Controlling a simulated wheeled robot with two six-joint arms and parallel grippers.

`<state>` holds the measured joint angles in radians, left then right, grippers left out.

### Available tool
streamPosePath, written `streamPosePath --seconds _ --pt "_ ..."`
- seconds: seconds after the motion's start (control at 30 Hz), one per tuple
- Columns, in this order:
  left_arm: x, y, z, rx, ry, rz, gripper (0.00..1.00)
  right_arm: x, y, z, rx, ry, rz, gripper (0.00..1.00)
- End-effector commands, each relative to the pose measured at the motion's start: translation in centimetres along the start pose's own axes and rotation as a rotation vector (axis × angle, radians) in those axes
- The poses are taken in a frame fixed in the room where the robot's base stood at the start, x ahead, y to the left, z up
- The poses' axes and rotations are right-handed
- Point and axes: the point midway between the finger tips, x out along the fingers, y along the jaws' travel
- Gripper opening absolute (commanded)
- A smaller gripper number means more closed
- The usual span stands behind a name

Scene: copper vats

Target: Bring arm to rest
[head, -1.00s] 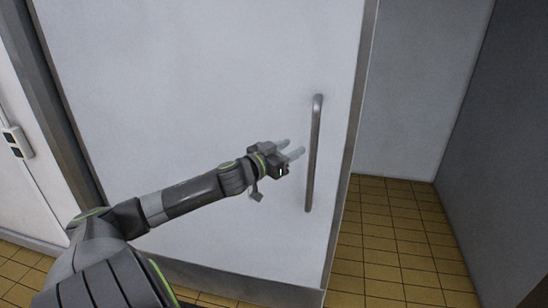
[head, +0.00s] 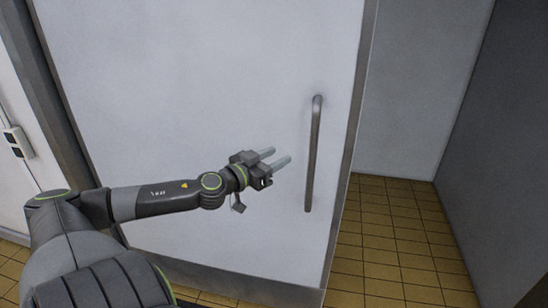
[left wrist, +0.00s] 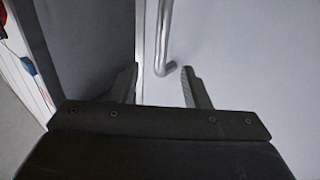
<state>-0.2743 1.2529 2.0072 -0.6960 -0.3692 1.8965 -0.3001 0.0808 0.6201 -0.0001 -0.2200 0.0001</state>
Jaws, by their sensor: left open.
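My left gripper (head: 275,159) is open and empty in the head view, in front of a large white door. Its fingers point right, toward the upright metal door handle (head: 314,152), with a gap between them. In the left wrist view the two fingers of my left gripper (left wrist: 160,84) are spread apart. The lower end of the handle (left wrist: 165,45) shows between and beyond them, not gripped. My left arm reaches in from the lower left, bent at the elbow. My right gripper is not in view.
The white door (head: 210,80) has a dark metal frame along its left and bottom edges. To its right, yellow tiled floor (head: 400,245) lies open before a grey wall (head: 515,140). A small switch box (head: 17,142) is on the far left wall.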

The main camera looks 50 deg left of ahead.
Motion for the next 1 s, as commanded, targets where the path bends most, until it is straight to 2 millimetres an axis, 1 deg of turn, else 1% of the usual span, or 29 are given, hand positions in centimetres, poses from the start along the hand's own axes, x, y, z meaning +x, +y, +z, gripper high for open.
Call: streamPosePath --seconds 0.5,0.57,0.63,0.67,0.77,0.8,0.87,0.9,0.97,1.0 --pt "0.0 0.0 0.0 0.0 0.0 -0.001 0.43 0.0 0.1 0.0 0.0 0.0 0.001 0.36" --pt "0.0 -0.3 0.3 0.001 -0.003 -0.008 0.43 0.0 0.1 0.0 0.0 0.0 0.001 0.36" --pt "0.0 -1.3 1.5 0.005 -0.016 -0.035 0.43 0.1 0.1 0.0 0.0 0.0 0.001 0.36" --pt "-0.1 -1.9 2.3 0.009 -0.026 -0.053 0.43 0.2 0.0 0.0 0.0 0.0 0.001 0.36" --pt "-0.5 -5.2 6.6 0.027 -0.082 -0.145 0.43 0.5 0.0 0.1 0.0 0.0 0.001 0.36" --pt "-1.0 -6.7 9.0 0.038 -0.116 -0.189 0.43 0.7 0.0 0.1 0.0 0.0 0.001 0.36" --pt "-1.9 -8.8 13.0 0.052 -0.177 -0.253 0.43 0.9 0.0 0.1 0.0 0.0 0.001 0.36" --pt "-2.8 -10.0 15.8 0.062 -0.222 -0.291 0.43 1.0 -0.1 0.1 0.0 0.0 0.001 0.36" --pt "-4.2 -11.4 20.0 0.073 -0.292 -0.34 0.43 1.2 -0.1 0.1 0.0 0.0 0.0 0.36" --pt "-5.3 -12.1 22.9 0.082 -0.341 -0.369 0.43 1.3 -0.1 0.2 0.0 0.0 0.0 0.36"
